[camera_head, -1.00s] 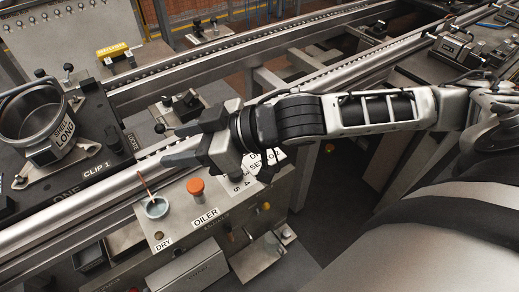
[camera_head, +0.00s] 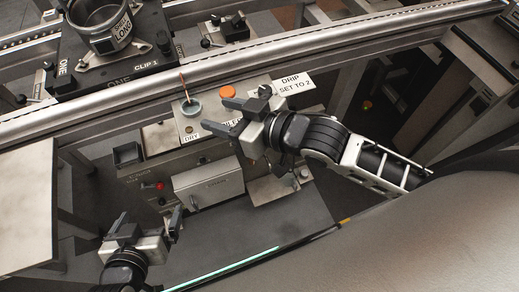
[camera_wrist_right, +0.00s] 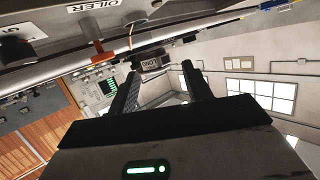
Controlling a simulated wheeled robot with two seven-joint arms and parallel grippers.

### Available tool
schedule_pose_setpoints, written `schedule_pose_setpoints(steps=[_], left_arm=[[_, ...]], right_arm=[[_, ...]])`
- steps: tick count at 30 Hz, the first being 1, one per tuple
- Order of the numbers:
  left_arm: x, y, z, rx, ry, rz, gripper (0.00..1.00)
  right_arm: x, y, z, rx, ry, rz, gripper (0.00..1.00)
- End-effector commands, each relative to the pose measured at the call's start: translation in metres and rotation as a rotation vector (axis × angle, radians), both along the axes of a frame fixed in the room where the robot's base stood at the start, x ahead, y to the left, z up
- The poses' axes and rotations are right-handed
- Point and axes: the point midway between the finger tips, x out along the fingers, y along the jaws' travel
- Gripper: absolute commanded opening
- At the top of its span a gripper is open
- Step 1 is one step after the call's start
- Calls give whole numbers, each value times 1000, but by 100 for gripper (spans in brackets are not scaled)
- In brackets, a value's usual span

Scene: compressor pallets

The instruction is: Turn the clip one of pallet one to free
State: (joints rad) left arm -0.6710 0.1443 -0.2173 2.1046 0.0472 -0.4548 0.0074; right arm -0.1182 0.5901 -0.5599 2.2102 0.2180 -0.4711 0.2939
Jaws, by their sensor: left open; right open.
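Pallet one (camera_head: 75,79) is a dark plate at the upper left of the head view, on the rail line. It bears a metal cylinder (camera_head: 100,20) with a SHELL LONG label. The CLIP 1 label (camera_head: 146,66) is at its right front corner, with a dark upright knob (camera_head: 163,42) beside it. The clip's turn is too small to tell. My right gripper (camera_head: 214,115) is open and empty over the oiler box, apart from the pallet; it also shows in the right wrist view (camera_wrist_right: 161,72). My left gripper (camera_head: 147,224) is open and empty at the lower left, far from the pallet.
The front rail (camera_head: 330,55) runs between my grippers and the pallet. Below it stand an orange button (camera_head: 228,92), a small cup (camera_head: 192,108) with a thin stick, and a DRIP sign (camera_head: 292,84). A grey table (camera_head: 28,210) lies at the left.

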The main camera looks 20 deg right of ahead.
Motion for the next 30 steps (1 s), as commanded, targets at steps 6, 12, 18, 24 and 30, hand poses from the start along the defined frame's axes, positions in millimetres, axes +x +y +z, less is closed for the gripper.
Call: schedule_pose_setpoints(steps=[6,12,18,24,30], left_arm=[[0,0,5,0,0,0,100],[0,0,7,0,0,0,100],[-1,0,8,0,1,0,100],[-1,0,8,0,2,0,100],[-1,0,8,0,2,0,100]], right_arm=[[-13,-15,-38,-15,66,-118,49],[-28,-32,-69,-52,123,-203,49],[-42,-42,-89,-81,166,-254,49],[-48,-47,-97,-96,183,-273,49],[-48,-48,-97,-97,184,-274,49]])
